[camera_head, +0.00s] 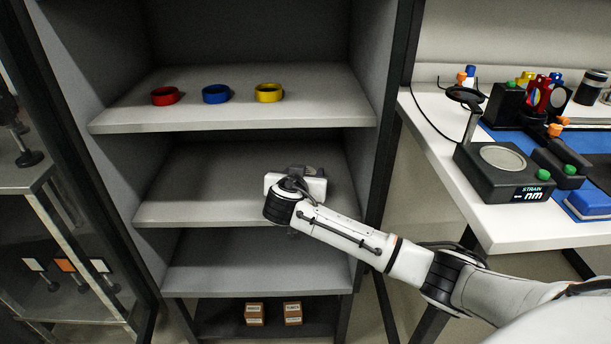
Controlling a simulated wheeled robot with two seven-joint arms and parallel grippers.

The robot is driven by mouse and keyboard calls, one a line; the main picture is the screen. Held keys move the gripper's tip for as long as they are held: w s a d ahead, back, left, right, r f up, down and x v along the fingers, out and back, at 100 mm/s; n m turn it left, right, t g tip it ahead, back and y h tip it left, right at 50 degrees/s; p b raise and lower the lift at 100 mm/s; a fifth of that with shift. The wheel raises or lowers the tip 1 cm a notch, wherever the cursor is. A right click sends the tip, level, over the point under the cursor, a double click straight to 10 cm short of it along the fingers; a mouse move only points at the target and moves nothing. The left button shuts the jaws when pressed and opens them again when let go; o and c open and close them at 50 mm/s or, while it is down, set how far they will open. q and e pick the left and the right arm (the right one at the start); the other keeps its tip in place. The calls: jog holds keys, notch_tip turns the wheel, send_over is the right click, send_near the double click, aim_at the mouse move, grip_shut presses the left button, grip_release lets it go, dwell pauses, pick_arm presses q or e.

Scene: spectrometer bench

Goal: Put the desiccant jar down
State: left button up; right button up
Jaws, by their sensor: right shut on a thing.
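My right gripper (298,184) reaches into the open cabinet at the height of its second shelf (200,190). Its white body and my wrist face the camera and hide its fingers. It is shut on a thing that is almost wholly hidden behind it. A small dark shape shows just above the gripper body, but I cannot tell whether it is the desiccant jar or part of the gripper. I cannot tell whether the held thing touches the shelf. My left gripper is not in view.
The top shelf (240,117) holds a red ring (165,96), a blue ring (216,94) and a yellow ring (268,93). Two small boxes (254,314) stand at the cabinet's bottom. The second shelf is clear left of my gripper. A white bench (470,217) with instruments stands right.

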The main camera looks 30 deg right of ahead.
jog(key=shift+w+d+f, duration=0.1)
jog(key=shift+w+f, duration=0.05)
jog(key=shift+f, duration=0.05)
jog(key=shift+f, duration=0.2)
jog(key=o, duration=1.2)
jog(key=shift+r, duration=0.1)
